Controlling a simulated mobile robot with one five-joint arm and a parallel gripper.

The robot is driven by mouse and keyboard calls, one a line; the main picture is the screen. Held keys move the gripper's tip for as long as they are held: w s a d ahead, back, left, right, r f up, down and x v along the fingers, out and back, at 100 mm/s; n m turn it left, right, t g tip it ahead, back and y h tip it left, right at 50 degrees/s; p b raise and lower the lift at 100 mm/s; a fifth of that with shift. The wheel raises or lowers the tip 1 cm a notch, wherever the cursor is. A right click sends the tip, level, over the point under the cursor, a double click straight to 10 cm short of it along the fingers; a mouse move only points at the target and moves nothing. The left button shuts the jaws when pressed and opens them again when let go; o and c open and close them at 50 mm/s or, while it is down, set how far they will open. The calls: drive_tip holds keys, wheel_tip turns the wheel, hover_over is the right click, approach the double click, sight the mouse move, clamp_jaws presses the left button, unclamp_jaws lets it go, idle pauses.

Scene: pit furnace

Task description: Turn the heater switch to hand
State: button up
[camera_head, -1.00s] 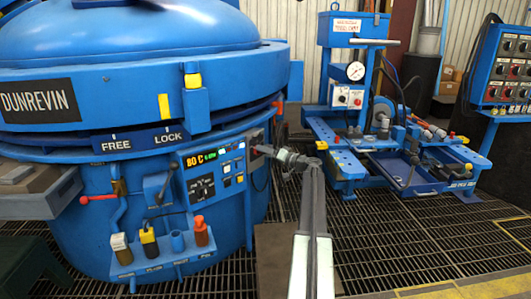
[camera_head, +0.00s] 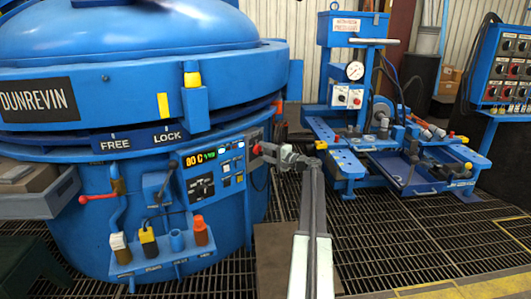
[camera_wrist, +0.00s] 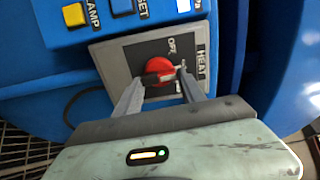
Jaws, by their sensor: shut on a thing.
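The heater switch is a red round knob (camera_wrist: 160,72) on a grey plate (camera_wrist: 118,58) marked "OFF" and "HEAT", in the wrist view. My gripper (camera_wrist: 161,84) is shut on the knob, one finger on each side. A short dark grip bar crosses the knob between the fingertips. Its exact setting is hard to read, and my gripper hides the lower plate and any "HAND" mark. In the head view my gripper (camera_head: 264,152) reaches the switch plate (camera_head: 254,139) at the right end of the furnace control panel; red shows at its tip.
The blue furnace (camera_head: 130,65) fills the left. A holder of several plugs (camera_head: 160,257) stands below.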

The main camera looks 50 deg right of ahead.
drive_tip(key=m, duration=1)
drive_tip(key=shift+a+f, duration=0.1)
drive_tip(key=shift+f, duration=0.15)
drive_tip(key=shift+m, duration=0.3)
drive_tip(key=o, duration=1.4)
drive_tip(key=shift+c, duration=0.2)
drive_tip(key=s, duration=0.8)
drive_tip(key=shift+d, duration=0.45)
